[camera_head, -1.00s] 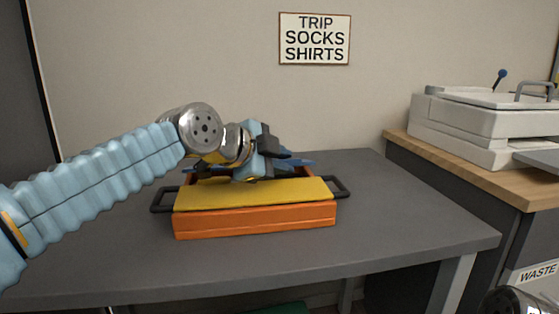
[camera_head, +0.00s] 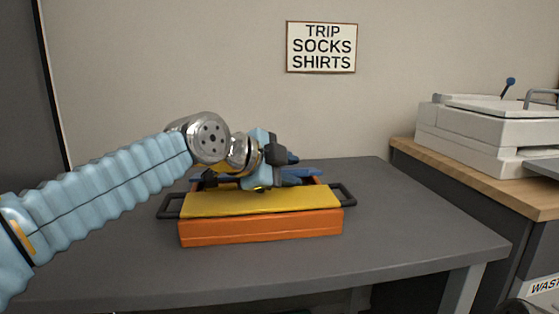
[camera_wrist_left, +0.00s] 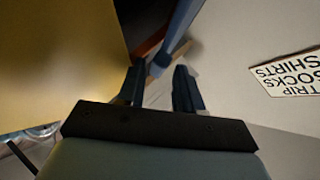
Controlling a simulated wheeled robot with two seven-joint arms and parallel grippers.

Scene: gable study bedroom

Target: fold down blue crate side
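An orange crate (camera_head: 262,227) stands on the grey table, with a black handle at each end. Its yellow side (camera_head: 262,200) lies folded flat over the front of the top. The blue side (camera_head: 302,175) shows low along the back, partly hidden behind my left gripper (camera_head: 284,156). That gripper is over the back of the crate, close to the blue side. In the left wrist view, its two dark fingers (camera_wrist_left: 158,88) are apart with nothing seen held between them. A blue edge (camera_wrist_left: 178,32) lies just beyond the fingertips, and the yellow side (camera_wrist_left: 60,60) fills the left. My right gripper is out of view.
The grey table (camera_head: 420,225) is clear to the right of the crate. A wooden-topped cabinet (camera_head: 480,180) with a white printer-like machine (camera_head: 470,135) stands at right. A sign (camera_head: 321,47) hangs on the wall behind.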

